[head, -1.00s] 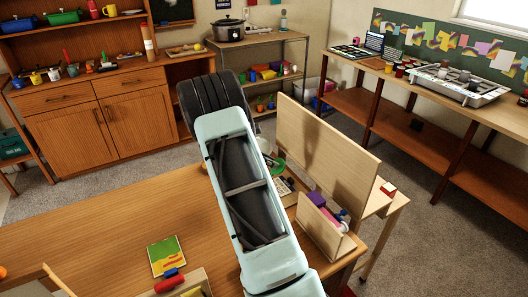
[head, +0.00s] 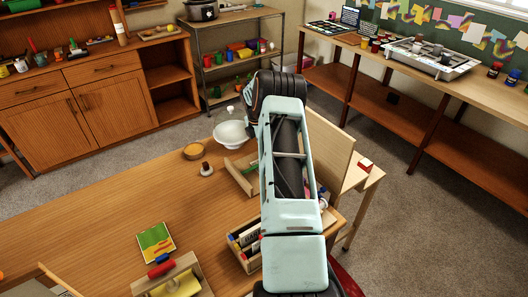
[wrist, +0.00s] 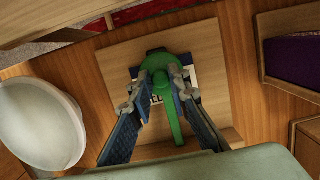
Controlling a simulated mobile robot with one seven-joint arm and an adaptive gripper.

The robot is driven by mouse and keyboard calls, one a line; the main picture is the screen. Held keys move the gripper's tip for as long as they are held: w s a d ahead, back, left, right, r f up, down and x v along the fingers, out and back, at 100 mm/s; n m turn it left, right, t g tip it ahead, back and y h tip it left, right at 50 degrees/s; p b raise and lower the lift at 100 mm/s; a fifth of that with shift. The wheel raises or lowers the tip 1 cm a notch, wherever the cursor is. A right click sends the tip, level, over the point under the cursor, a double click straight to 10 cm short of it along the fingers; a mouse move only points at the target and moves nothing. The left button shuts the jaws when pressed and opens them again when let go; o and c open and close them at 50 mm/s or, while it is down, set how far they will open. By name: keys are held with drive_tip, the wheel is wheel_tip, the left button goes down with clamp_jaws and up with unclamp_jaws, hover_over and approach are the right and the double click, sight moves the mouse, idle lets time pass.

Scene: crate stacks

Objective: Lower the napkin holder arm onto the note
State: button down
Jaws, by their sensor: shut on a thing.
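The napkin holder (wrist: 210,60) is a pale wooden tray with a green arm (wrist: 172,122) lying across its middle. A white note (wrist: 156,98) with dark marks shows beneath the arm, partly hidden by it and my fingers. My gripper (wrist: 160,80) reaches down from both sides and is shut on the green arm near its wide end. I cannot tell whether the arm touches the note. In the head view the holder (head: 236,178) is partly hidden behind my arm, with a bit of green showing.
A white bowl (head: 231,134) stands beside the holder, also in the wrist view (wrist: 40,125). A small brown bowl (head: 194,151) and a stamp-like object (head: 206,169) are to the left. A wooden box of markers (head: 246,243) sits nearer. The table's left middle is clear.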

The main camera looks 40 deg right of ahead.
drive_tip(key=shift+s+d+f+b, duration=0.3)
drive_tip(key=shift+s+d+f, duration=0.1)
drive_tip(key=shift+d+f, duration=0.05)
drive_tip(key=c, duration=2.2)
unclamp_jaws()
drive_tip(key=shift+f, duration=0.1)
drive_tip(key=o, duration=0.3)
drive_tip(key=shift+w+d+f, duration=0.2)
drive_tip(key=shift+d+f, duration=0.05)
drive_tip(key=shift+o, duration=0.3)
drive_tip(key=shift+w+a+r, duration=0.1)
drive_tip(key=shift+a+r, duration=0.15)
drive_tip(key=shift+r, duration=0.1)
drive_tip(key=v, duration=1.2)
drive_tip(key=shift+f, duration=0.1)
